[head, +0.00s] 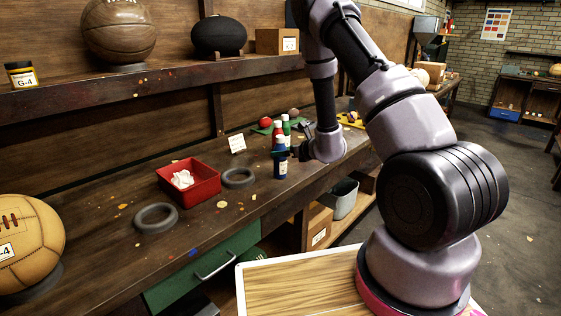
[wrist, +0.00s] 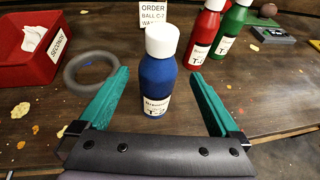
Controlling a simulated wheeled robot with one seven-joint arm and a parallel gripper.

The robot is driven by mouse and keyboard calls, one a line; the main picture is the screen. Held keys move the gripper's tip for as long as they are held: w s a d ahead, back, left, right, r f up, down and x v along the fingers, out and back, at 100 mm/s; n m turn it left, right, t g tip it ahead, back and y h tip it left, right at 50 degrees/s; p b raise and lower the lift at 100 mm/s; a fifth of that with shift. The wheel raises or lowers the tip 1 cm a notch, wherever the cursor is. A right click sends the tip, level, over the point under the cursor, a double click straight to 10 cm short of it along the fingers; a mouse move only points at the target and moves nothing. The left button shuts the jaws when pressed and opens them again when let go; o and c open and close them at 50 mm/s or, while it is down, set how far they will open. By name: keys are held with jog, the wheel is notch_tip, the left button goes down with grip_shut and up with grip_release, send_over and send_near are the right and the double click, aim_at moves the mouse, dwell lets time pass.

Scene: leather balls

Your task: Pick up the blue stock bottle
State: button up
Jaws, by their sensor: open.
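The blue stock bottle (head: 280,163) with a white cap stands upright on the workbench, near its front edge, in the head view. In the wrist view the blue bottle (wrist: 157,75) stands in the middle, its label facing me. My gripper (wrist: 160,92) is open, with one teal finger on each side of the bottle. The bottle's base lies between and ahead of the fingers; I see no finger touching it. In the head view my gripper (head: 300,152) is beside the bottle on its right, partly hidden by the arm.
A red bottle (wrist: 205,35) and a green bottle (wrist: 232,30) stand behind and right of the blue one. A red tray (head: 190,178) and two dark rings (head: 238,178) lie to the left. An order card (head: 237,143) stands behind. The bench front is mostly clear.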

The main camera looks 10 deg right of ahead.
jog(key=x, duration=0.6)
jog(key=shift+w+a, duration=0.2)
jog(key=shift+a, duration=0.05)
jog(key=shift+r, duration=0.2)
grip_shut()
